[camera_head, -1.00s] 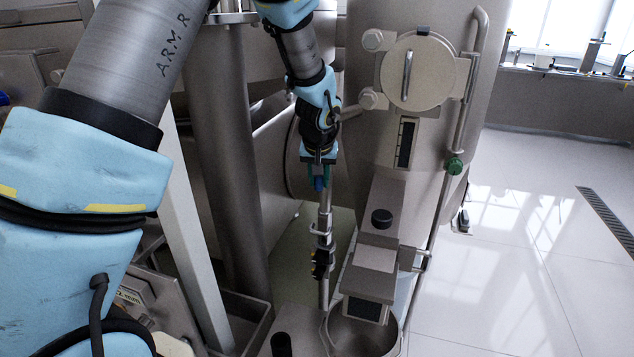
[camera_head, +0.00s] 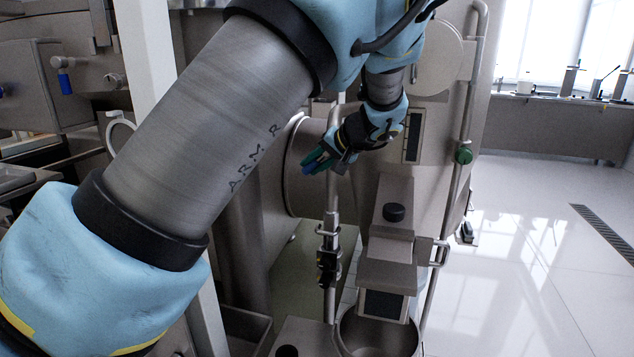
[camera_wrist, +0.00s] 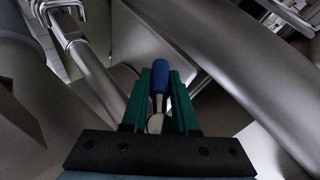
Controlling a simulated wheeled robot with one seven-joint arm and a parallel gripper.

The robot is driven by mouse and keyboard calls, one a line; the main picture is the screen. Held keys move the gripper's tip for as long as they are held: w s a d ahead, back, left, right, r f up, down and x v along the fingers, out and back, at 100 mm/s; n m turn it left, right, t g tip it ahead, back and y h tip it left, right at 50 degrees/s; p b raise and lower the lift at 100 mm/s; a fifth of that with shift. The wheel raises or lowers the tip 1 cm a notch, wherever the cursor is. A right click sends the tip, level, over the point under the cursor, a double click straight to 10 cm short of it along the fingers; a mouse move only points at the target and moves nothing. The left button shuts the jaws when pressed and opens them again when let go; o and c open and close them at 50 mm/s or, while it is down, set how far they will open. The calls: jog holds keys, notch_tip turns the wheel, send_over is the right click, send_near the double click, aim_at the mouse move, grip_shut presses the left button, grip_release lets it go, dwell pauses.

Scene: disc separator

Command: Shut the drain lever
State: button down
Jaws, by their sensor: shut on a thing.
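The drain lever shows as a blue handle (camera_head: 309,168) near the upper part of a thin upright pipe (camera_head: 333,190). In the wrist view its blue grip (camera_wrist: 160,78) and a metal stem lie between two green fingers. The lever's pivot is mostly hidden by the gripper, and the lever's exact angle to the pipe is hard to tell.
A steel box with a black knob (camera_head: 394,212) stands right of the pipe, above a round bucket (camera_head: 378,338). A green knob (camera_head: 463,156) sits on a side pipe. A separate blue-handled valve (camera_head: 65,82) is at far left. The floor at right (camera_head: 530,250) is clear.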

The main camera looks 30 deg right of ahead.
jog(key=t+b, duration=0.1)
jog(key=r+t+y+b, duration=0.1)
jog(key=w+m+t+y+b, duration=0.1)
jog(key=shift+a+r+t+b, duration=0.25)
jog(key=shift+a+t+b, duration=0.05)
jog(key=shift+t+b, duration=0.1)
jog(key=shift+w+a+r+m+t+y+b, duration=0.1)
jog(key=shift+r+m+t+y+b, duration=0.35)
jog(key=shift+r+t+y+b, duration=0.35)
jog(key=shift+a+r+m+t+y+b, duration=0.1)
jog(key=shift+r+m+t+y+b, duration=0.5)
jog(key=shift+t, duration=0.4)
jog(key=shift+f, duration=0.1)
jog(key=c, duration=0.7)
grip_release()
jog(key=shift+f, duration=0.2)
jog(key=b+v, duration=0.1)
jog(key=v, duration=0.9)
jog(key=shift+s+d, duration=0.1)
jog(key=shift+s, duration=0.3)
jog(key=shift+s, duration=0.1)
